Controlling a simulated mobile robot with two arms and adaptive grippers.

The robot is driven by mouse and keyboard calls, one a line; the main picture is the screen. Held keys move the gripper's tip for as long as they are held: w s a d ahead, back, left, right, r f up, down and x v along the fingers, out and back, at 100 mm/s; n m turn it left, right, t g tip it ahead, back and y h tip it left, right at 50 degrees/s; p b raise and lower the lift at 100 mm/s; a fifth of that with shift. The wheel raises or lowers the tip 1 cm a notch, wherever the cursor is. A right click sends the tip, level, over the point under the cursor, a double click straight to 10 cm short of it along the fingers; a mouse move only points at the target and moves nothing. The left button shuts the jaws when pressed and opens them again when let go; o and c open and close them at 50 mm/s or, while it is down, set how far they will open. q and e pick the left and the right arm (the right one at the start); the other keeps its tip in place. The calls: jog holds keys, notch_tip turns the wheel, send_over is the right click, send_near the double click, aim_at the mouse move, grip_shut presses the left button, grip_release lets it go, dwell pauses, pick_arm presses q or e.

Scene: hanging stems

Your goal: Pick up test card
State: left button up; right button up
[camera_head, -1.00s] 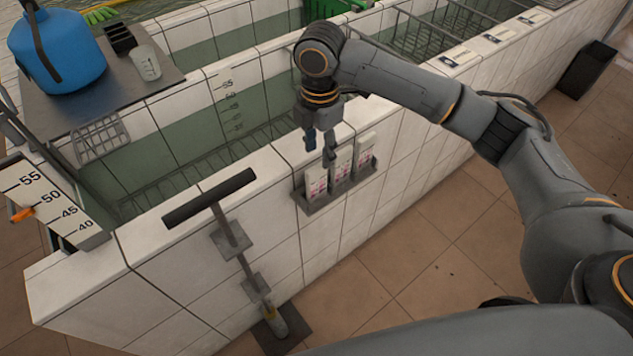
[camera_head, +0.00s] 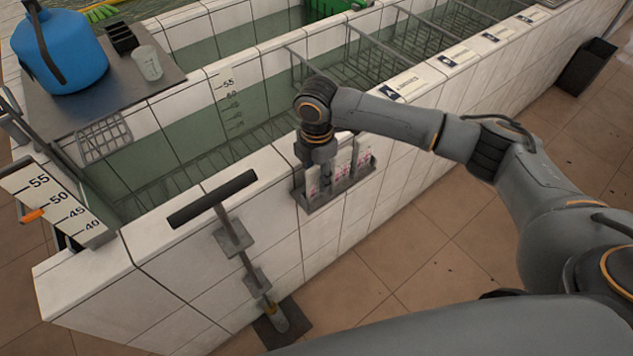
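Several white test cards with pink print stand upright in a grey wall holder (camera_head: 335,194) on the outer face of the tiled tank wall. The left card (camera_head: 312,183) is partly hidden by my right gripper. The middle card (camera_head: 342,165) and the right card (camera_head: 362,155) show to the right of it. My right gripper (camera_head: 318,170) points down at the left end of the holder, with its fingers low at the left card. Its fingertips are small and partly merged with the cards, so I cannot tell if it grips one. My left gripper is not in view.
A T-handled tool (camera_head: 212,198) stands against the wall left of the holder. A blue jug (camera_head: 60,52) and a clear beaker (camera_head: 147,63) stand on a grey shelf. A numbered scale board (camera_head: 55,205) is at left. The tiled floor (camera_head: 400,260) in front is clear.

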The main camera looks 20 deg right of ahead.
grip_shut()
